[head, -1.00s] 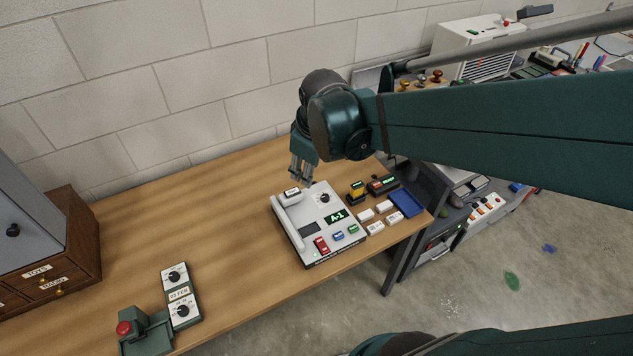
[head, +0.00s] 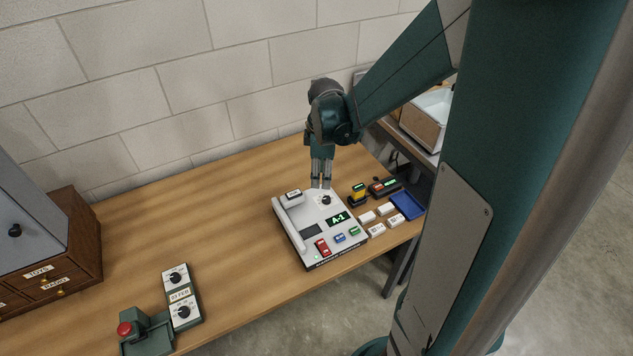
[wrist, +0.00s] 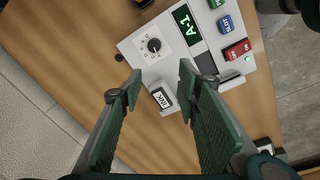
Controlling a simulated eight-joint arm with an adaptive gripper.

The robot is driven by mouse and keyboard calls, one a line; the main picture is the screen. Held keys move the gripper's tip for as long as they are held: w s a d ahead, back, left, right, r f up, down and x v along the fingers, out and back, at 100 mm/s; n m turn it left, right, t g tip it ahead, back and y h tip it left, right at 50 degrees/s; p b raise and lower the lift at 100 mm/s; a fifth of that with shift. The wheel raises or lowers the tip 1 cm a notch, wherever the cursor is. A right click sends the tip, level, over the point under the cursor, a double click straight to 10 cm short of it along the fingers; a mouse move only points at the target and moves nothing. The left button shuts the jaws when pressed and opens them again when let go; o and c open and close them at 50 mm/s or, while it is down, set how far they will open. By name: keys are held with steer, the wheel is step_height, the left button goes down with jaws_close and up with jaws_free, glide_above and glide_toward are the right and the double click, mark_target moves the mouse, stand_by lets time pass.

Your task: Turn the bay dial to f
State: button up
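A white console (head: 300,245) stands on the wooden table, with a small black dial (head: 326,200) near its back right corner. The dial also shows in the wrist view (wrist: 154,45), ringed by marks too small to read; I cannot read a label naming it the bay dial. A green display (head: 338,218) on the console reads A-1. My gripper (head: 321,186) points down just behind and above the dial. In the wrist view its two fingers (wrist: 158,78) are apart with nothing between them, and the dial lies beyond the tips.
A handle-like bar (head: 290,219) runs along the console's left side, and red (head: 322,247), blue and green buttons line its front. White blocks and a blue tray (head: 406,206) lie to the right. A two-knob panel (head: 181,297) and a red button box (head: 133,335) stand at front left.

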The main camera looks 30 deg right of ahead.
steer(key=n+g, duration=0.1)
steer(key=n, duration=0.1)
glide_above(327, 198)
step_height(327, 198, down, 6)
steer(key=shift+f, duration=0.1)
stand_by(0.3)
steer(key=shift+f+b, duration=0.6)
steer(key=shift+f, duration=3.15)
steer(key=shift+c, duration=0.5)
steer(key=c, duration=0.8)
